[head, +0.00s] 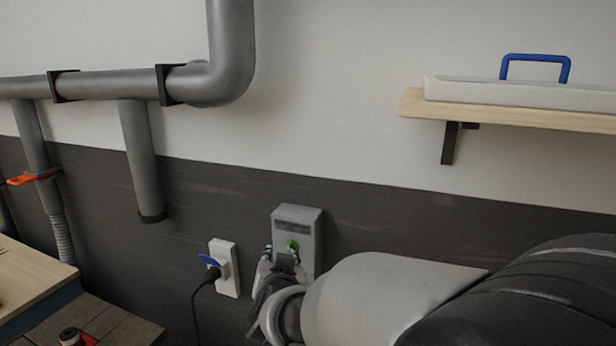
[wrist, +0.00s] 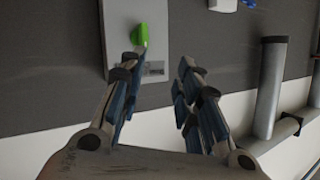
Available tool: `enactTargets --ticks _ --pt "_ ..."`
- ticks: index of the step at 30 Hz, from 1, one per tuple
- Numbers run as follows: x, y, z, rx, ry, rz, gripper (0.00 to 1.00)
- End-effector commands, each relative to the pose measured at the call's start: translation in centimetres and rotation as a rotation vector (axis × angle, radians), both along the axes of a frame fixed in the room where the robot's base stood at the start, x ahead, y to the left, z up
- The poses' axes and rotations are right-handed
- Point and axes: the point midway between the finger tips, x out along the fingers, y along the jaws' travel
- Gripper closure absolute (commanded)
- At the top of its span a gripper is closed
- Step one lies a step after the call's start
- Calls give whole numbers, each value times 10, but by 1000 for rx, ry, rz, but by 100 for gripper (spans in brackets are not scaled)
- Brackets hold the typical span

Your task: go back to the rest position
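My gripper (head: 276,258) is in front of the grey wall box (head: 308,226), low on the dark part of the wall. In the wrist view my gripper (wrist: 156,64) has its two fingers spread apart with nothing between them. The grey box (wrist: 160,20) with its green knob (wrist: 140,34) lies just beyond the fingertips, nearer the left finger. In the head view the green knob (head: 291,246) shows just above the gripper, and the arm hides the lower part of the box. I cannot tell whether a fingertip touches the box.
A white socket (head: 227,282) with a blue plug (head: 209,260) and a black cable is left of the box. Grey pipes (head: 110,84) run along the left wall. A wooden shelf (head: 500,114) holds a pale case at right. A workbench (head: 30,272) is lower left.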

Motion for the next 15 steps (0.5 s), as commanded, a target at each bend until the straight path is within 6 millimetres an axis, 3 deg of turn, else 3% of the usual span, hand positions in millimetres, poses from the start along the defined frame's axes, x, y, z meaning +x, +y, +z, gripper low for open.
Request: enactTargets --ticks 3,7,15 --pt "-40 -28 7 15 105 102 69" --pt "-102 -64 -3 -21 252 181 69" --pt "-255 -156 -59 -168 600 162 69"
